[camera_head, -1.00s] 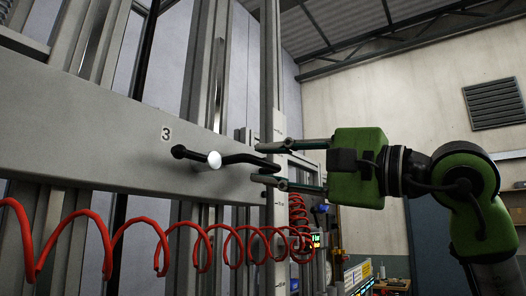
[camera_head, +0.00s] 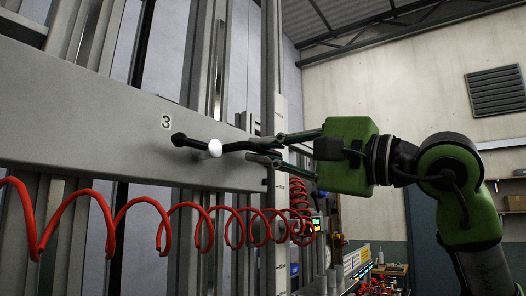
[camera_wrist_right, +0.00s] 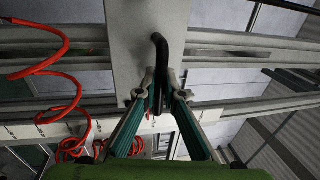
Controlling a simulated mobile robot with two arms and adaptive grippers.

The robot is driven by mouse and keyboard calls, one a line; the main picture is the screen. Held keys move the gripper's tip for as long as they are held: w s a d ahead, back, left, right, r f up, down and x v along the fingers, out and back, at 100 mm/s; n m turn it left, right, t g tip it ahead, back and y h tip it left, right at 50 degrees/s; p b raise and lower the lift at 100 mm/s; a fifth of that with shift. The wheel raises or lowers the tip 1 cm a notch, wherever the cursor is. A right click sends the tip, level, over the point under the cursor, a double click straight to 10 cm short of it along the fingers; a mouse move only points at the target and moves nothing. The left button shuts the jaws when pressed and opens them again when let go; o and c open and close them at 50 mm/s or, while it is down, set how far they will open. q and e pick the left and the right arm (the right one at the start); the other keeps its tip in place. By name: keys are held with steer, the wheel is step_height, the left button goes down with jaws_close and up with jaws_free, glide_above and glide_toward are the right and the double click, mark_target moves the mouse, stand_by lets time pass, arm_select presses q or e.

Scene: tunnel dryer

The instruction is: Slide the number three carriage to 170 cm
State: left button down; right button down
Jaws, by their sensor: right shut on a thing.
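My right gripper (camera_head: 251,148) is shut on the handle's free end, coming from the right. In the right wrist view the black handle (camera_wrist_right: 161,45) runs down between the fingertips (camera_wrist_right: 160,88). An upright pale strip (camera_head: 281,130) with small marks stands just behind the fingers; its figures are too small to read. My left gripper is not in view.
A red coiled hose (camera_head: 120,210) hangs below the carriage and shows left in the wrist view (camera_wrist_right: 62,75). A cluttered workbench (camera_head: 388,270) stands at the lower right. A vent (camera_head: 496,91) is on the back wall.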

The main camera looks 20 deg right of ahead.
step_height(320, 180, down, 4)
steer(key=shift+f+b, duration=0.25)
steer(key=shift+b, duration=0.85)
steer(key=shift+r, duration=0.1)
steer(key=c, duration=2.2)
jaws_free()
steer(key=shift+r, duration=0.15)
steer(key=shift+o, duration=0.2)
glide_toward(244, 173)
steer(key=v, duration=0.6)
steer(key=shift+s+d, duration=0.1)
steer(key=shift+d, duration=0.05)
